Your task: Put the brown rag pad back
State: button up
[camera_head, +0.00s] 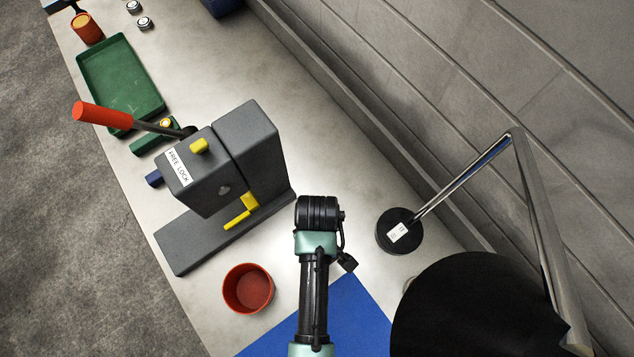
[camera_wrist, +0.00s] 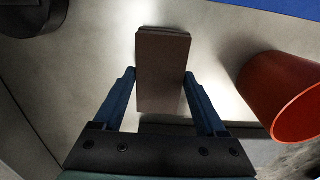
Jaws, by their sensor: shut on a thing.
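The brown rag pad (camera_wrist: 163,75) shows in the wrist view as a flat brown block between the two blue fingers. My gripper (camera_wrist: 160,82) is shut on it, one finger against each long side. A light grey surface lies behind the pad, and I cannot tell whether the pad touches it. In the head view my arm reaches up from the bottom middle, and its black wrist hides the fingers and the pad. A blue mat (camera_head: 358,312) lies under my arm at the bottom of the head view, and its edge shows in the wrist view (camera_wrist: 285,8).
An orange-red cup (camera_head: 248,288) stands left of my arm; it is at the right in the wrist view (camera_wrist: 285,92). A grey press (camera_head: 222,160) with a red lever stands beyond it. A black lamp base (camera_head: 387,228) is at right. A green tray (camera_head: 120,80) lies far left.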

jog(key=shift+f, duration=0.55)
jog(key=shift+f, duration=0.2)
jog(key=o, duration=1.2)
jog(key=shift+o, duration=0.2)
jog(key=shift+r, duration=0.1)
